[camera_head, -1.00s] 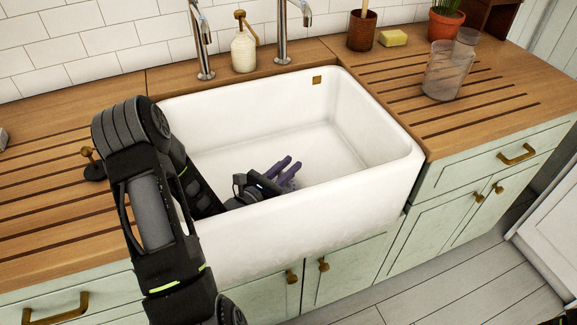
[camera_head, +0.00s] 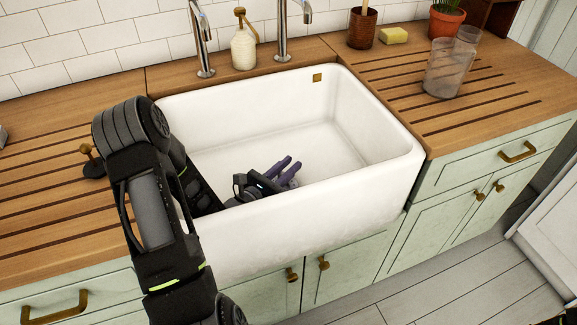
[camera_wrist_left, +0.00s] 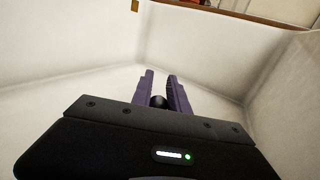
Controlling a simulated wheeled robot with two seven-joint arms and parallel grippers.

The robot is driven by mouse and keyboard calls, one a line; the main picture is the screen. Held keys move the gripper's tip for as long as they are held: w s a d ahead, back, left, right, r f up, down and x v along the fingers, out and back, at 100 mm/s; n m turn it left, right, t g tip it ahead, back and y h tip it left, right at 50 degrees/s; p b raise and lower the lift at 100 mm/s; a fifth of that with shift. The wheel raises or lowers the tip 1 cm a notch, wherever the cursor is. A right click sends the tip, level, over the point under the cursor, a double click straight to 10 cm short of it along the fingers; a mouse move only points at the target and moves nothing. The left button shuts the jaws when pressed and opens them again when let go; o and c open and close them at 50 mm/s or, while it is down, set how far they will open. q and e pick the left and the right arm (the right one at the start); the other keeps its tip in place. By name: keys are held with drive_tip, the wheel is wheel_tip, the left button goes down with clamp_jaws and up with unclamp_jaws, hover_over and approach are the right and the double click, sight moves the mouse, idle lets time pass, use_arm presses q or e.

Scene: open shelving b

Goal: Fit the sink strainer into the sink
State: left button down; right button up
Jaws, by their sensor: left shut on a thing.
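The white sink (camera_head: 385,150) is a deep basin set into the wooden counter. My left arm reaches over its left rim. My left gripper (camera_head: 292,163), with purple fingers, is low inside the basin near the front wall. In the left wrist view the fingers (camera_wrist_left: 160,76) are shut on a small dark round thing (camera_wrist_left: 158,101), which appears to be part of the sink strainer. The rest of it is hidden by the gripper body. The drain is not visible in either view.
Two taps (camera_head: 203,45) and a soap dispenser (camera_head: 243,47) stand behind the sink. A dark thing with a brass knob (camera_head: 87,150) stands on the left counter. Glasses (camera_head: 440,70), a yellow sponge (camera_head: 393,36) and pots are on the right. The basin's right half is clear.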

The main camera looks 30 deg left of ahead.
use_arm(q)
drive_tip(key=shift+f, duration=0.25)
idle(0.6)
drive_tip(key=c, duration=0.6)
unclamp_jaws()
drive_tip(key=shift+c, duration=0.2)
wheel_tip(320, 180, up, 8)
drive_tip(key=p, duration=0.7)
idle(0.5)
